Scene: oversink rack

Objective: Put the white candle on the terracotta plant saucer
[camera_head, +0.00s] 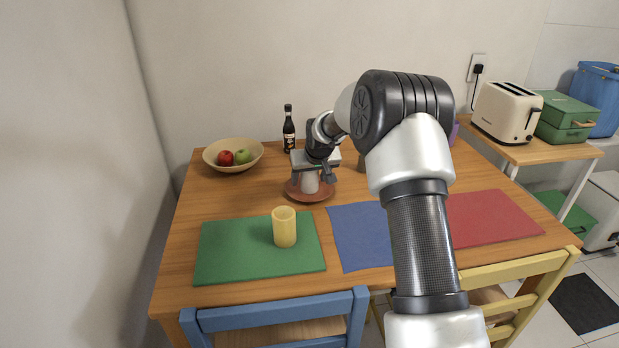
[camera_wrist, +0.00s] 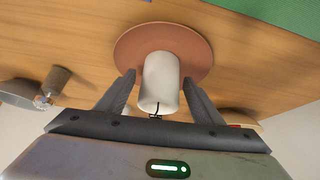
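The white candle (camera_head: 310,181) stands on the terracotta plant saucer (camera_head: 294,194), near its middle, on the wooden table. In the wrist view the candle (camera_wrist: 160,80) looks upright, with its dark wick towards the camera and the saucer (camera_wrist: 130,52) beneath it. My gripper (camera_head: 317,172) is above the saucer, pointing down. In the wrist view my gripper (camera_wrist: 158,78) has one finger on each side of the candle, with a small gap visible on both sides. The fingers are apart and do not appear to touch it. My gripper hides the candle's top in the head view.
A dark bottle (camera_head: 289,134) and a fruit bowl (camera_head: 217,158) are at the back left. Blue (camera_head: 357,235) and red (camera_head: 490,218) placemats lie to the right. Chairs line the front edge.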

